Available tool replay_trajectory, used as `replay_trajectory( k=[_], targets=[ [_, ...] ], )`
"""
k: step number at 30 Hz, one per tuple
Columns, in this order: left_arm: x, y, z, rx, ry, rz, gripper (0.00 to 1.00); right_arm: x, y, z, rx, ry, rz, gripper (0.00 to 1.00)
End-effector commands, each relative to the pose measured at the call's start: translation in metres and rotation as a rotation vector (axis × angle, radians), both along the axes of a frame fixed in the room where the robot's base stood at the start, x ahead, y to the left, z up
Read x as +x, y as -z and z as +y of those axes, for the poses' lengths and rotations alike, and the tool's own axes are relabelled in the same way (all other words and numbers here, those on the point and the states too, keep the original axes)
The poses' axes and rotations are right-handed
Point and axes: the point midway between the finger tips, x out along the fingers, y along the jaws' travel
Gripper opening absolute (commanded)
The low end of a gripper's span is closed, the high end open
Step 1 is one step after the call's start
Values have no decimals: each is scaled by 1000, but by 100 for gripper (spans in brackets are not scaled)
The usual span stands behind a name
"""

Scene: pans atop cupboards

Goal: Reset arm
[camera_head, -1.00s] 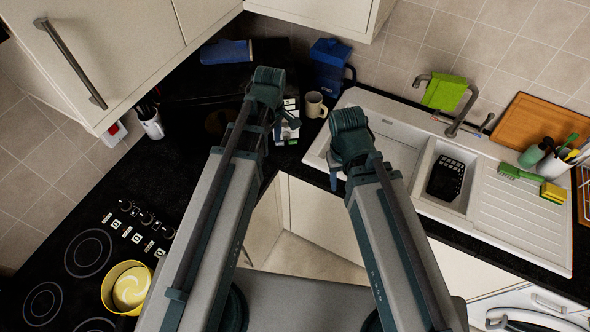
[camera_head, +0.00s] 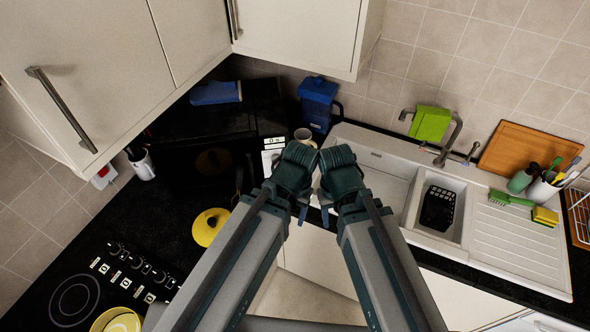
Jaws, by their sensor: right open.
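My two arms reach up from the bottom of the head view and their wrists come close together in the middle. My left gripper (camera_head: 302,207) hangs below the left wrist, small and dark, and I cannot tell whether its fingers are apart. My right gripper (camera_head: 326,208) is open below the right wrist, in front of the sink's left edge. I see nothing held in the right gripper.
A yellow lid (camera_head: 210,227) lies on the black counter left of my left arm. A yellow pan (camera_head: 117,321) is at the bottom left by the hob. The white sink (camera_head: 384,160) is to the right, and cupboards (camera_head: 100,65) hang at upper left.

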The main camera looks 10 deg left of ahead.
Motion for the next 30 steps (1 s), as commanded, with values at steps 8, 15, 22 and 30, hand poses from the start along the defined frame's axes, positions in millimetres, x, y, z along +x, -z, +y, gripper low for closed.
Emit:
replay_trajectory(
  k=[8, 15, 22, 30],
  targets=[
    [0, 49, 0, 1, 3, -1, 63, 0, 49, 0, 0, -6, -1, 50],
    [1, 129, 0, 1, 13, -2, 63, 1, 128, 0, -2, -15, -1, 50],
    [1, 200, 1, 2, 23, -3, 63, 1, 200, 0, -3, -26, -3, 50],
    [1, 217, 1, 2, 30, -3, 63, 1, 217, -1, -3, -31, -2, 50]
  ],
)
